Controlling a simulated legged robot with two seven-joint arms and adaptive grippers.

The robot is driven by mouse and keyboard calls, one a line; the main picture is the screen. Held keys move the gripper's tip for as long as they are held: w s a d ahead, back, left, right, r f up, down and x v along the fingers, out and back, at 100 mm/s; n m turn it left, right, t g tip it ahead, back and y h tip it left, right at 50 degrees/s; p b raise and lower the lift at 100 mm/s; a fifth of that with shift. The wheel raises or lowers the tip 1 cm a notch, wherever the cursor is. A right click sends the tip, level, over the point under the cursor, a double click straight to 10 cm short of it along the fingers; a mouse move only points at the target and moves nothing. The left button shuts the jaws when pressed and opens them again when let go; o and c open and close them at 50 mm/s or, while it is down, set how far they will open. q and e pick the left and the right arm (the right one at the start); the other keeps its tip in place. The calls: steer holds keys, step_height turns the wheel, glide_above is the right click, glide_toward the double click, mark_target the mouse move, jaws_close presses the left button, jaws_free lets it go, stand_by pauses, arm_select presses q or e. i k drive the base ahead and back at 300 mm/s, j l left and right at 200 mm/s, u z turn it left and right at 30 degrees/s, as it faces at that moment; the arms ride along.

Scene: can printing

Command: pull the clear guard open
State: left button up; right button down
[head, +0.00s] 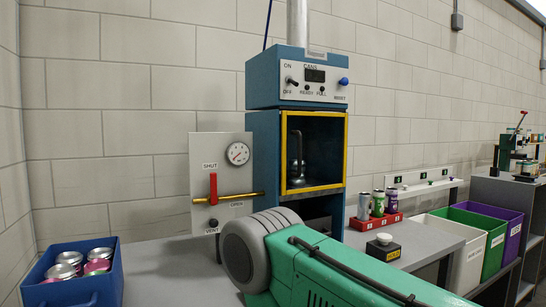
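The clear guard (317,150) is a see-through panel in a yellow frame on the front of the blue machine (264,150), right of centre in the head view. It appears to lie against the front opening, though I cannot be sure it is fully shut. A dark upright fixture (297,165) shows through it. A green and grey arm link, which looks like mine, fills the bottom centre in front of the machine's lower part. Neither gripper's fingers show.
A gauge panel with a red valve handle (213,188) stands left of the machine. A blue crate (107,284) of cans is at lower left. A red can rack (376,220), a push button (383,248) and white, green and purple bins (497,242) are at right.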

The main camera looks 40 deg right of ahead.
mark_target(284, 114)
steer(key=z, duration=1.4)
